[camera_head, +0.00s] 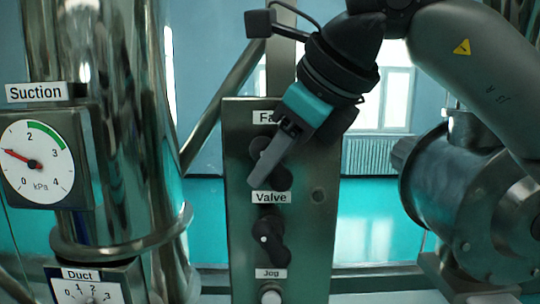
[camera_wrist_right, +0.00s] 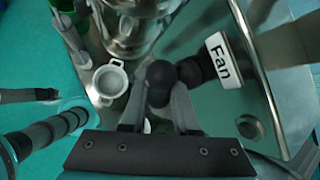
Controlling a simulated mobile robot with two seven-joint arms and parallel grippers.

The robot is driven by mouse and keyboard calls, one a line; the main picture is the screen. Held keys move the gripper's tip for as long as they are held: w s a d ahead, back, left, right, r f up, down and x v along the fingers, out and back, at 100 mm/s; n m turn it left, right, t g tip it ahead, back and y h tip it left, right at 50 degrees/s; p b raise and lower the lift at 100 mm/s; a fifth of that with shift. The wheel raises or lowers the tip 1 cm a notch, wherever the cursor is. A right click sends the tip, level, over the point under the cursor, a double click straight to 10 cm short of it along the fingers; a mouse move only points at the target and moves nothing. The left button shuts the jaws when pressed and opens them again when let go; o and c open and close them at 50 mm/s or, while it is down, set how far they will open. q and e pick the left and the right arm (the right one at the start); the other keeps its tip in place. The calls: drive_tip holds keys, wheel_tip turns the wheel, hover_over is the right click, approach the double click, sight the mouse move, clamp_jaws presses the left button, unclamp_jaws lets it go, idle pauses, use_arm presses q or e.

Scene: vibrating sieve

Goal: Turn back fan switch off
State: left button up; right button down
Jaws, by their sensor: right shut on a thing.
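The fan switch (camera_head: 283,181) is a black rotary knob under the "Fan" label on the upright metal panel (camera_head: 322,225). My right gripper (camera_head: 263,168) comes in from the upper right and covers much of the knob in the head view. In the right wrist view, the rounded dark fan switch (camera_wrist_right: 160,78) sits between the two grey fingers of my right gripper (camera_wrist_right: 158,108). The fingers are shut on it. The "Fan" label (camera_wrist_right: 222,60) is beside it there. My left gripper does not show in the head view.
Below on the same panel are the black valve switch (camera_head: 270,245) and the jog button (camera_head: 271,296). A suction gauge (camera_head: 38,160) and a shiny metal column (camera_head: 115,120) stand at left. A metal motor (camera_head: 465,190) is at right.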

idle(0.4)
drive_tip(key=c, duration=0.9)
unclamp_jaws()
drive_tip(key=shift+c, duration=0.2)
drive_tip(key=b+v, duration=0.1)
drive_tip(key=v, duration=1.4)
drive_tip(key=shift+s, duration=0.1)
